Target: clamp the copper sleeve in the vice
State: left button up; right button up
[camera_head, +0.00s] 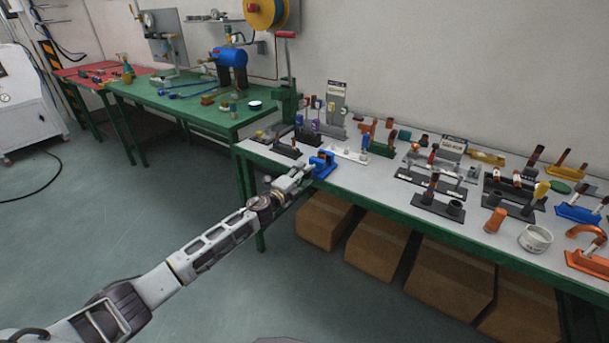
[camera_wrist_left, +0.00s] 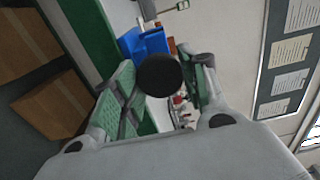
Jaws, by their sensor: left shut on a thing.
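The small blue vice (camera_head: 322,162) stands at the front-left edge of the grey worktop. In the left wrist view the blue vice (camera_wrist_left: 150,42) is just beyond my fingertips. My left gripper (camera_head: 302,174) reaches it from the front left. In the wrist view my left gripper (camera_wrist_left: 162,72) is shut on a round black knob (camera_wrist_left: 160,75), in line with the vice. The knob partly hides the vice jaws. A small brown piece (camera_wrist_left: 172,46) shows beside the vice; I cannot tell whether it is the copper sleeve or whether it is between the jaws. My right gripper is out of view.
A white rack (camera_head: 347,154) stands right of the vice. Black holders (camera_head: 438,207) with upright parts, an orange cylinder (camera_head: 495,220) and a white ring (camera_head: 535,238) fill the right side. Cardboard boxes (camera_head: 385,242) stand under the table.

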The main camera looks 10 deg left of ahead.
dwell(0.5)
pick_arm(q)
jog(key=shift+m, duration=1.4)
jog(key=m, duration=0.2)
jog(key=shift+m, duration=0.4)
jog(key=o, duration=1.1)
jog(key=shift+c, duration=0.2)
